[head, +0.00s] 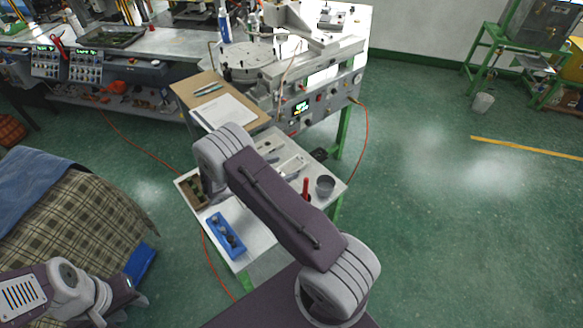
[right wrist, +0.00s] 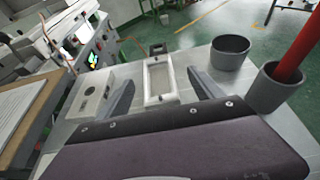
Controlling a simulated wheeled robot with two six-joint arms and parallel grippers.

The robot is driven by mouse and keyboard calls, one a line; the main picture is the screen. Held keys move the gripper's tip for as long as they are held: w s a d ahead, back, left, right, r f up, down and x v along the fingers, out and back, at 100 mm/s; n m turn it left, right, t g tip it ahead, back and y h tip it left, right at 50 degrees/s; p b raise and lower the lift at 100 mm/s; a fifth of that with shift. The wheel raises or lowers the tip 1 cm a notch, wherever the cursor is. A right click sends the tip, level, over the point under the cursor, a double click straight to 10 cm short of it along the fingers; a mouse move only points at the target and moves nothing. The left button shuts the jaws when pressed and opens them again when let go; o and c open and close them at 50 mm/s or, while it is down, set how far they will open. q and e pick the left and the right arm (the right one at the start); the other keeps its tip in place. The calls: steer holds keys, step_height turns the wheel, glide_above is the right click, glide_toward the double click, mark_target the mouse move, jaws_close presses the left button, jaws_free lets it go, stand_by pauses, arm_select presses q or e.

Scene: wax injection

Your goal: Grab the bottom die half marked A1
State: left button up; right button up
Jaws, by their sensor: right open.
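My right gripper (right wrist: 160,77) is open over the small side table, its two grey fingers apart in the right wrist view. A pale rectangular frame-like piece with a recessed middle (right wrist: 158,92) shows between and beyond the fingers. A flat light-grey block with round holes (right wrist: 91,97) lies left of the left finger and may be a die half. No A1 marking is readable. In the head view my right arm covers part of the table, and pale pieces (head: 291,164) show beside it. My left gripper (head: 131,298) is low at the left, away from the table.
A grey bowl (right wrist: 230,50) and a cup holding a red-handled tool (right wrist: 270,88) stand at the right.

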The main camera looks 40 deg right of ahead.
mark_target(299, 162)
steer(key=shift+w+d+f, duration=0.25)
steer(key=shift+d+f, duration=0.05)
steer(key=shift+d, duration=0.25)
steer(key=shift+w+d+f, duration=0.2)
steer(key=shift+d+f, duration=0.05)
steer(key=shift+d, duration=0.25)
steer(key=p+x, duration=0.1)
steer(key=x, duration=0.1)
steer(key=shift+s+d+f, duration=0.1)
steer(key=shift+s+d, duration=0.05)
steer(key=shift+d, duration=0.2)
steer(key=shift+d+f, duration=0.15)
steer(key=shift+d, duration=0.2)
steer(key=shift+d+f, duration=0.1)
steer(key=shift+d, duration=0.1)
steer(key=shift+d+f, duration=0.1)
steer(key=shift+f, duration=0.05)
steer(key=c, duration=1.5)
arm_select(q)
steer(key=shift+w+d+r, duration=0.2)
steer(key=shift+w+r, duration=0.15)
steer(key=shift+r, duration=0.2)
arm_select(e)
jaws_close()
